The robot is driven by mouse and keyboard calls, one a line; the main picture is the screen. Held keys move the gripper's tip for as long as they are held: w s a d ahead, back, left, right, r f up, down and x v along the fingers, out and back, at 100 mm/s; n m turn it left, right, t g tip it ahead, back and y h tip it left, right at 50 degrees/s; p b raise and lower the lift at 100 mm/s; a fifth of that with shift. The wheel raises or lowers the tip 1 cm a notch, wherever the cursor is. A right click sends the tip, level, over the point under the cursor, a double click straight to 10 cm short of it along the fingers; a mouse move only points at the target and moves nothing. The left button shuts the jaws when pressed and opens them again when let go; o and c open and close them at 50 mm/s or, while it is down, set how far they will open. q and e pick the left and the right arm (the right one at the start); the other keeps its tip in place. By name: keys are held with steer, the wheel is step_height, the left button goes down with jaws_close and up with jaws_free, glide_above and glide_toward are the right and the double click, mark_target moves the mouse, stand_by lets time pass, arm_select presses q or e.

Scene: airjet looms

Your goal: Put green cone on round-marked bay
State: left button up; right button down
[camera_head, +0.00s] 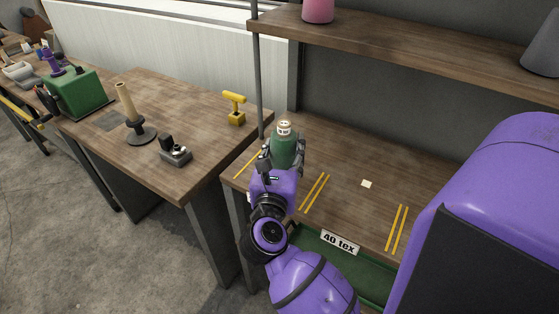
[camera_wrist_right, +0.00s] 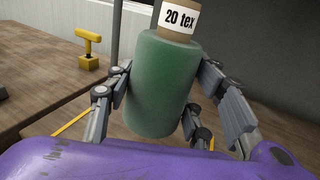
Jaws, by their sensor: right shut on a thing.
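The green cone (camera_head: 285,148) is a green yarn package with a tan tip and a "20 tex" label, readable in the wrist view (camera_wrist_right: 163,85). My right gripper (camera_head: 282,160) is shut on its sides and holds it roughly upright. The cone is over the left bay of the wooden shelf board (camera_head: 340,165), between yellow lines; I cannot tell whether its base touches the board. No round mark shows; the surface behind the cone and gripper is hidden. The bay to the right has a pale square mark (camera_head: 367,184). My left gripper is not in view.
A post (camera_head: 257,70) stands close behind the cone, left. An upper shelf (camera_head: 400,45) holds a pink cone (camera_head: 318,10) and a grey cone (camera_head: 541,50). The left table has a spindle stand (camera_head: 140,134) and yellow handle (camera_head: 236,108). A "40 tex" sign (camera_head: 341,243) is in front.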

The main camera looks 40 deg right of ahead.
mark_target(280, 162)
steer(key=shift+w+f, duration=0.5)
steer(key=shift+f, duration=0.05)
steer(key=f, duration=0.3)
steer(key=shift+w+d, duration=0.1)
steer(key=shift+w, duration=0.2)
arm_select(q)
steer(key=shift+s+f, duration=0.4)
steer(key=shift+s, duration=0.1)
arm_select(e)
steer(key=shift+f, duration=0.35)
steer(key=shift+f, duration=0.2)
steer(key=c, duration=0.8)
jaws_free()
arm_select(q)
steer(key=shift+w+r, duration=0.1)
